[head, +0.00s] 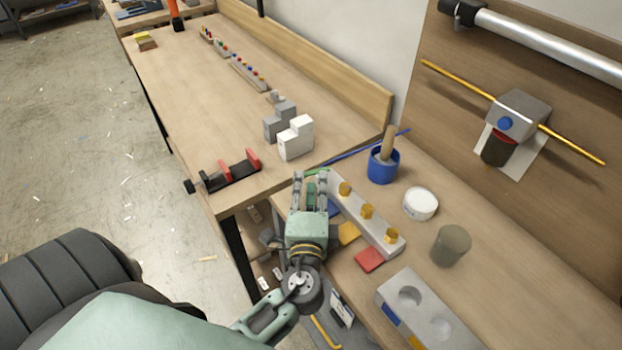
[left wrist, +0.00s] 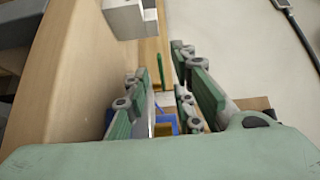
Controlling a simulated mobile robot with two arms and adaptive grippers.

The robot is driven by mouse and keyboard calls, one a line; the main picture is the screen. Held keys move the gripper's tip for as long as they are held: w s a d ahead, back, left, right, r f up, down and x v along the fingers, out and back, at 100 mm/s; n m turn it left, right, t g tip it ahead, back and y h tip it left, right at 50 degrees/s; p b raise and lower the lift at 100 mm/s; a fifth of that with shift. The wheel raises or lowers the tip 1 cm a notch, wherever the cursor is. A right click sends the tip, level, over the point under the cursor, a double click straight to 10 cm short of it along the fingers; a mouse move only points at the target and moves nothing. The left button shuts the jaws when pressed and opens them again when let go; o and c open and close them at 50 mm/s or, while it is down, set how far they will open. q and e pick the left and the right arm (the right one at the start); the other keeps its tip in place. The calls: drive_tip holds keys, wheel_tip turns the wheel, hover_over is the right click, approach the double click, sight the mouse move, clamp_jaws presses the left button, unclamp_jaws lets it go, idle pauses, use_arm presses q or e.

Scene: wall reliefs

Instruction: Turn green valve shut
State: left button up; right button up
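A grey manifold bar (head: 378,230) on the workbench carries several brass knobs, one of them the nearest knob (head: 390,235). A small green piece, likely the green valve's handle (head: 311,187), shows at the bar's far left end. It also appears in the left wrist view as a thin upright green strip (left wrist: 160,68). My left gripper (head: 310,179) is at that end, with its fingers apart on either side of the green piece. I cannot tell whether they touch it. The valve's body is mostly hidden by the gripper. My right gripper is out of view.
Blue, yellow and red plates lie along the bar, such as the red plate (head: 369,259). A blue cup (head: 382,166), white jar (head: 420,204), grey cylinder (head: 451,245) and grey holder block (head: 425,312) stand nearby. A black-and-red clamp (head: 228,178) lies left.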

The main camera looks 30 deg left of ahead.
use_arm(q)
drive_tip(key=shift+v, duration=2.7)
drive_tip(key=shift+c, duration=0.3)
